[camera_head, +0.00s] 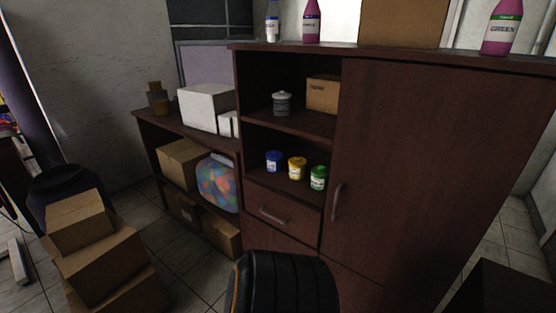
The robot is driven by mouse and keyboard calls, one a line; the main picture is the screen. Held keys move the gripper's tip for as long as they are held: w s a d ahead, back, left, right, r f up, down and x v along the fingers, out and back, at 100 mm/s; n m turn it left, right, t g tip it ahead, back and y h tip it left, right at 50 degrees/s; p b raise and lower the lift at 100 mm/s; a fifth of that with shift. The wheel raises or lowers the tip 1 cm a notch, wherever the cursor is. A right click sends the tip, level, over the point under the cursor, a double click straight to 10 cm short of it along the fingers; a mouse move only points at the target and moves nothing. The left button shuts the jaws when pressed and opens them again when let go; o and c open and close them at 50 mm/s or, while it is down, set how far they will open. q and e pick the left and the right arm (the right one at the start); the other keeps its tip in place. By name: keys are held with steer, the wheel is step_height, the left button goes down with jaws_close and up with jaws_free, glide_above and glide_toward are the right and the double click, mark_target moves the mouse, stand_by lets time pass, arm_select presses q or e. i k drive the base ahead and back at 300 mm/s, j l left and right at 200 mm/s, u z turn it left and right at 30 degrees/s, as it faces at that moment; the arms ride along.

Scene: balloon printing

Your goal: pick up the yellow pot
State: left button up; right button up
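The yellow pot (297,168) stands upright on the lower open shelf of the dark brown cabinet, seen in the head view. It is between a blue pot (273,161) on its left and a green pot (318,178) on its right, with small gaps. Its front is unobstructed from this view. Neither of my grippers shows in the picture, so I cannot see their position or state.
Stacked cardboard boxes (100,250) are at the lower left. A grey jar (282,103) is on the shelf above. A closed drawer (283,214) lies under the pots; the cabinet door (400,170) is shut.

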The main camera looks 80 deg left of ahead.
mark_target(297, 173)
steer(key=k+j+u, duration=0.2)
steer(key=u, duration=0.3)
steer(key=k+j+u, duration=0.1)
steer(key=j+u, duration=0.4)
steer(key=k+j+u, duration=0.1)
steer(key=j+u, duration=0.55)
steer(key=j, duration=0.95)
